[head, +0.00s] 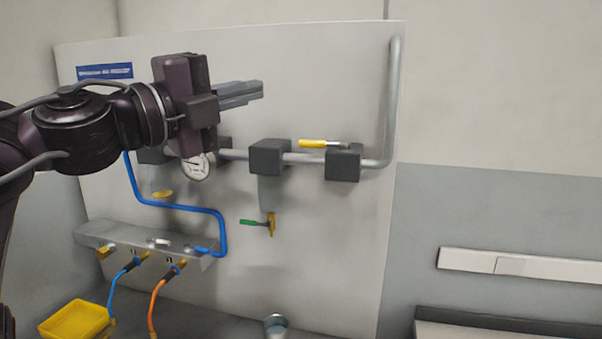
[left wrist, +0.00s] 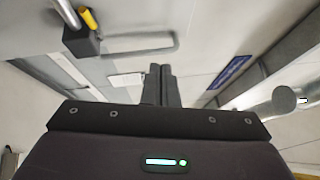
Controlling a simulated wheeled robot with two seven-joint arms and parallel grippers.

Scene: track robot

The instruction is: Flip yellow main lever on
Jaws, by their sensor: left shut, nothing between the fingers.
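The yellow main lever (head: 313,143) sits on top of the dark valve block (head: 343,163) at the right end of the grey pipe. It lies about level, its yellow grip pointing left. In the left wrist view the yellow lever (left wrist: 89,20) shows at the upper left, beside its dark block (left wrist: 81,42). My left gripper (head: 260,89) is shut and empty, up and to the left of the lever, apart from it. Its closed fingers (left wrist: 160,70) also show in the left wrist view. My right gripper is in neither view.
A second dark block (head: 269,157) stands left on the pipe (head: 392,100). Below it hangs a green-handled valve (head: 256,223). A gauge (head: 196,168) sits behind my left arm. A manifold with hoses (head: 140,240) and a yellow bin (head: 75,320) are lower left.

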